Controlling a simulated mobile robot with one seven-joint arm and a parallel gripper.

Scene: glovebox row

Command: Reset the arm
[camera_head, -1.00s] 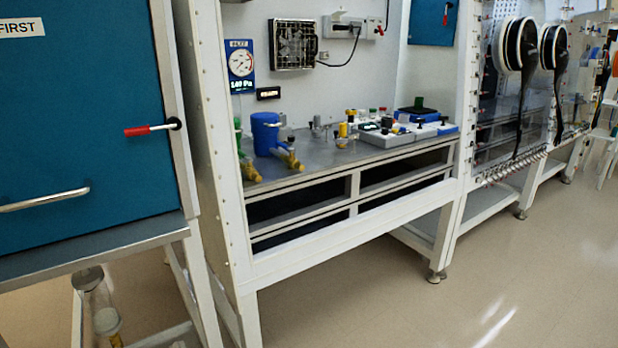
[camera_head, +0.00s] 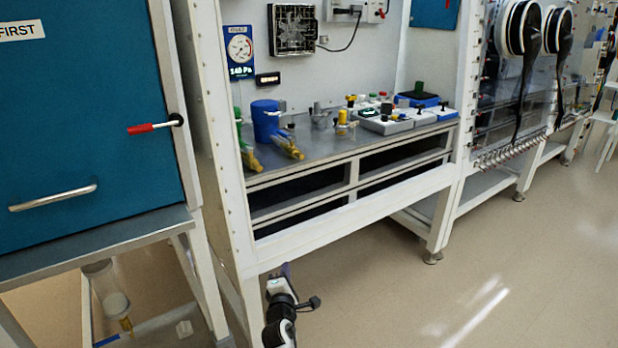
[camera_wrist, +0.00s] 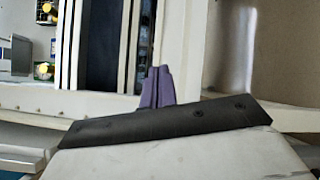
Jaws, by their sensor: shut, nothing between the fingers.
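My gripper (camera_head: 286,268) shows at the bottom middle of the head view, in front of the white frame below the bench. In the wrist view its purple fingers (camera_wrist: 157,88) are together, with nothing seen between them. They point toward the white frame and dark openings of the bench. The rest of my arm runs out of the bottom of the head view.
The open bench (camera_head: 330,157) holds a blue container (camera_head: 265,120), yellow-ended fittings (camera_head: 287,146) and grey trays (camera_head: 383,124). A blue door with a red-tipped lever (camera_head: 141,129) stands at left. Black-gloved panels (camera_head: 527,75) stand at right. The floor (camera_head: 400,300) at right is clear.

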